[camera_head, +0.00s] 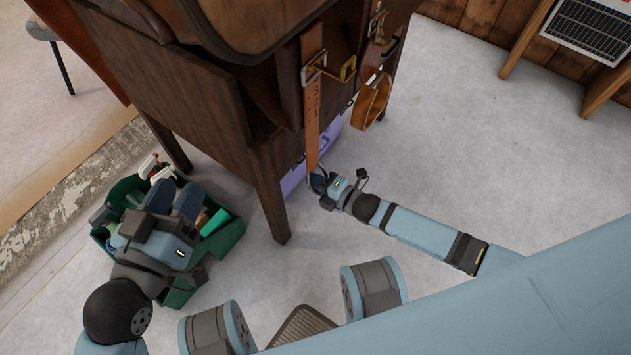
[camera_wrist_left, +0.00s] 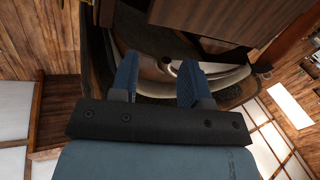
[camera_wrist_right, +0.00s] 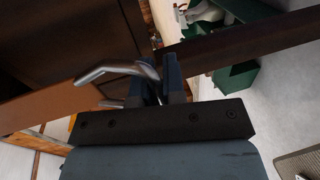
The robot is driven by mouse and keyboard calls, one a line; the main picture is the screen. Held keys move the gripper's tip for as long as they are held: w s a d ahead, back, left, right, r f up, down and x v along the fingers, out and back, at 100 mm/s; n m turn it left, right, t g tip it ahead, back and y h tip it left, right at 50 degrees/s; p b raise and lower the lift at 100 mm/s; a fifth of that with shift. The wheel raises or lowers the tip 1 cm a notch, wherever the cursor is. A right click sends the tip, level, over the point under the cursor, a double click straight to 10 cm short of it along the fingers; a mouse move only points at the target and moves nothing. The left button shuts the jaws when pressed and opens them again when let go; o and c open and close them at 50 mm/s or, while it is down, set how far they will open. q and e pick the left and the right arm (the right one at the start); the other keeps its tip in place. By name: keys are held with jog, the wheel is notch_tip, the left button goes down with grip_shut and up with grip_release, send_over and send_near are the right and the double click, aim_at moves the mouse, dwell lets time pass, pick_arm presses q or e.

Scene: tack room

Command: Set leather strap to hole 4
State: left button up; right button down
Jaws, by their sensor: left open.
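The brown leather strap (camera_head: 312,110) hangs down the front of the dark wooden stand, with a row of small holes in its upper part. It passes at a brass buckle (camera_head: 340,68); which hole the buckle's prong sits in is too small to tell. A grey metal loop (camera_head: 311,181) is at the strap's lower end. My right gripper (camera_head: 322,181) is at this loop. In the right wrist view the curved metal loop (camera_wrist_right: 118,70) runs in between the close-set fingers, and the strap (camera_wrist_right: 45,107) shows at left. My left gripper (camera_head: 177,191) is open and empty, above a green crate.
The green crate (camera_head: 225,238) holds bottles and stands on the floor left of the stand (camera_head: 268,185). A lilac box (camera_head: 292,178) is under the stand. A brown leather loop (camera_head: 371,101) hangs right of the strap.

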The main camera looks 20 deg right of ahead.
pick_arm(q)
jog(key=r+t+p, duration=0.1)
jog(key=r, duration=0.1)
jog(key=r+t+p, duration=0.1)
jog(key=r+p, duration=0.1)
jog(key=shift+a+r, duration=0.2)
jog(key=shift+r, duration=0.15)
pick_arm(e)
notch_tip(320, 180, up, 3)
jog(key=shift+r, duration=0.1)
pick_arm(q)
jog(key=shift+s, duration=0.1)
pick_arm(e)
jog(key=c, duration=1.2)
grip_release()
jog(key=shift+s, duration=0.1)
